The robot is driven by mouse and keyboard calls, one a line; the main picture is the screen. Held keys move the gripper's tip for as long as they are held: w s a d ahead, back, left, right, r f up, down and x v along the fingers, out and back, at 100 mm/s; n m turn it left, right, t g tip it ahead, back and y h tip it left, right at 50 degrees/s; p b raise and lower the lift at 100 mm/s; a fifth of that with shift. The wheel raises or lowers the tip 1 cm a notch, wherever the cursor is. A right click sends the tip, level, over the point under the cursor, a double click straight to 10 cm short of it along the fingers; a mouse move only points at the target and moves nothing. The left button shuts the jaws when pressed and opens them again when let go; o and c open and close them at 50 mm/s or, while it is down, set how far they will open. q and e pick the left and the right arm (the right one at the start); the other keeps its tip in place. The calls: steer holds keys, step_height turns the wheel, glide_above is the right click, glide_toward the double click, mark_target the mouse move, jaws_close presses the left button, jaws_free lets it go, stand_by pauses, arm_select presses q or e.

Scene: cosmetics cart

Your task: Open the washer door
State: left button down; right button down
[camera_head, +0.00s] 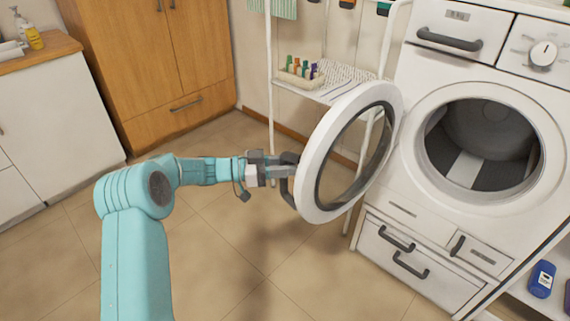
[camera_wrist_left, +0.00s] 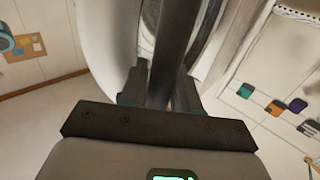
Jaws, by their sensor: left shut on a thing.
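The washer (camera_head: 405,206) stands at the right of the head view. Its round white door (camera_head: 319,155) is swung wide open to the left, and the dark drum opening (camera_head: 482,143) is exposed. My left gripper (camera_head: 287,172) is shut on the dark door handle (camera_head: 289,187) at the door's outer edge. In the left wrist view the handle (camera_wrist_left: 174,45) runs up between the two fingers (camera_wrist_left: 160,88), with the white door rim (camera_wrist_left: 100,45) behind it. My right gripper is in neither view.
A white rack (camera_head: 322,92) with small bottles stands behind the door. A wooden wardrobe (camera_head: 165,65) and a white cabinet (camera_head: 60,125) stand at the left. A blue bottle (camera_head: 541,279) is on a low shelf at the lower right. The tiled floor (camera_head: 235,245) before the door is clear.

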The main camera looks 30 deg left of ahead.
arm_select(q)
steer(key=shift+d+r, duration=0.1)
steer(key=shift+r, duration=0.05)
steer(key=c, duration=0.9)
jaws_free()
steer(key=v, duration=1.6)
steer(key=shift+s, duration=0.15)
